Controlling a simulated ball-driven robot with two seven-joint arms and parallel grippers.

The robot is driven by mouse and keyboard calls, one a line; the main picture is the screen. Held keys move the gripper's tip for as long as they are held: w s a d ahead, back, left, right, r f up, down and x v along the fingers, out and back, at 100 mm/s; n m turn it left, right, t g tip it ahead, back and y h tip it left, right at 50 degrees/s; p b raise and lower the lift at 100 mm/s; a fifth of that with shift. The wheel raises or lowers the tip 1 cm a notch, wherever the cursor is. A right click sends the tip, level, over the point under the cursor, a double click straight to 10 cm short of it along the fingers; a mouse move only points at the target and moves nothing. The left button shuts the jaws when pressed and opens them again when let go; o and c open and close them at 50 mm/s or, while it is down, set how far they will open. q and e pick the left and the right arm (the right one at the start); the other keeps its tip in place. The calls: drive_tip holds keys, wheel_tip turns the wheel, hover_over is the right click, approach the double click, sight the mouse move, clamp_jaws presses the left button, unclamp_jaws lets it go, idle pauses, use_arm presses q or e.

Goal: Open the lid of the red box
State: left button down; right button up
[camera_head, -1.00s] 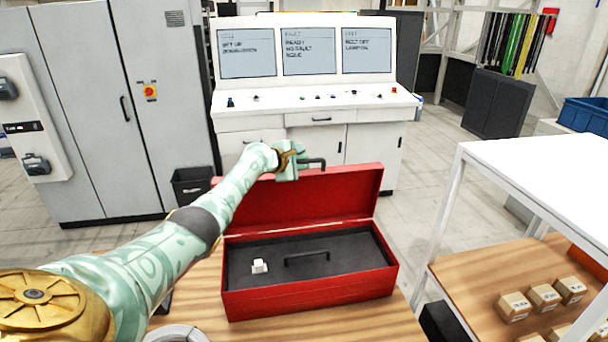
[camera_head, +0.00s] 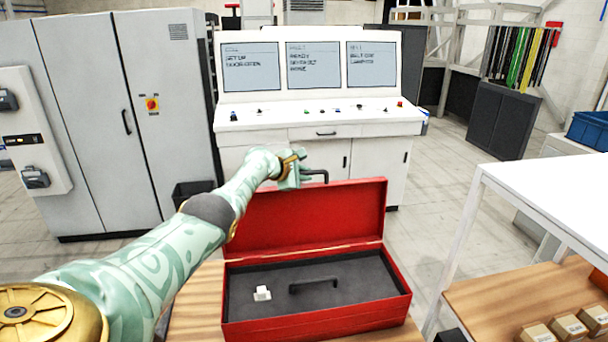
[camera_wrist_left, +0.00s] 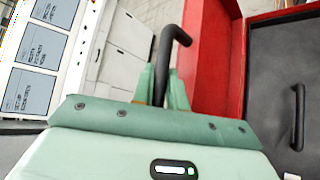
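The red box (camera_head: 318,324) stands on the wooden table, with its lid (camera_head: 316,213) raised and standing open at the back. Inside is a dark grey tray surface with a black handle (camera_head: 313,284) and a small white block (camera_head: 262,293). The raised lid (camera_wrist_left: 212,60) is beside the gripper there. My right gripper is not in view.
A white console (camera_head: 318,133) with three screens stands behind the box, and a grey cabinet (camera_head: 100,120) at the left. A white-topped shelf (camera_head: 550,200) with several small cartons (camera_head: 570,327) is at the right. A dark bin (camera_head: 190,189) stands behind my left arm.

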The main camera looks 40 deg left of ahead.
use_arm(q)
drive_tip(key=c, duration=1.4)
unclamp_jaws()
drive_tip(key=shift+s+p, duration=0.1)
drive_tip(key=shift+p, duration=0.2)
drive_tip(key=s+r+p, duration=0.1)
drive_tip(key=s+p, duration=0.1)
drive_tip(key=p, duration=0.2)
drive_tip(key=shift+r+p, duration=0.3)
drive_tip(key=shift+r, duration=0.1)
drive_tip(key=p+v, duration=0.2)
drive_tip(key=v, duration=0.1)
drive_tip(key=shift+s+f, duration=0.1)
drive_tip(key=p+v, duration=0.1)
drive_tip(key=v, duration=0.9)
drive_tip(key=shift+s, duration=0.25)
drive_tip(key=shift+a, duration=0.1)
